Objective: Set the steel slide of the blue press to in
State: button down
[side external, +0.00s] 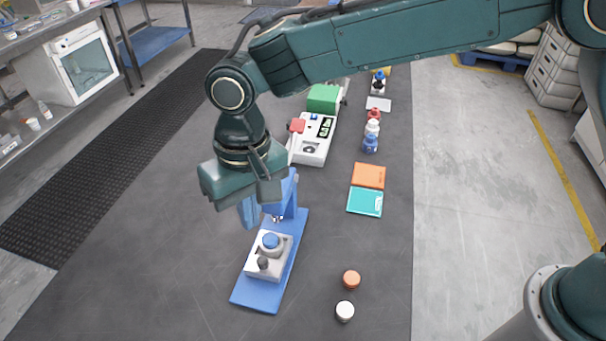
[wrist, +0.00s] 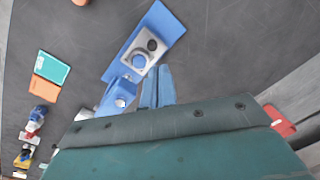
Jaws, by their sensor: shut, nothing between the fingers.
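The blue press (side external: 283,255) stands on the dark table, with a long blue base, a blue upright and a pale grey block on the base. The block (side external: 265,258) carries a round blue-topped part and a dark knob (side external: 263,263). The press also shows in the wrist view (wrist: 167,30), with the grey block and dark knob (wrist: 152,45). I cannot clearly pick out the steel slide. My gripper (side external: 251,222) points down beside the upright, on its left, above the table. Its blue fingers (wrist: 156,70) are together and empty; the gripper body partly hides the upright.
An orange cap (side external: 351,279) and a white cap (side external: 345,311) lie right of the press. Behind it are a white machine with a red part (side external: 313,150), an orange pad (side external: 368,176), a teal pad (side external: 365,201) and small bottles (side external: 371,143). The table left of the press is clear.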

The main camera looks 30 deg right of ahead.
aim_at(259, 274)
jog(key=f+n, duration=0.1)
jog(key=n, duration=0.6)
jog(key=s+a+n+g+y, duration=0.1)
jog(key=n, duration=0.7)
jog(key=f+n+y, duration=0.1)
jog(key=n, duration=0.6)
jog(key=shift+s+a+f+n+g, duration=0.2)
jog(key=shift+f+n+g, duration=0.1)
jog(key=shift+n+g, duration=0.1)
jog(key=shift+f, duration=0.1)
jog(key=x, duration=1)
jog(key=shift+a, duration=0.2)
jog(key=shift+w+d, duration=0.7)
jog(key=shift+d, duration=0.3)
jog(key=shift+w+d, duration=0.45)
jog(key=shift+d, duration=0.25)
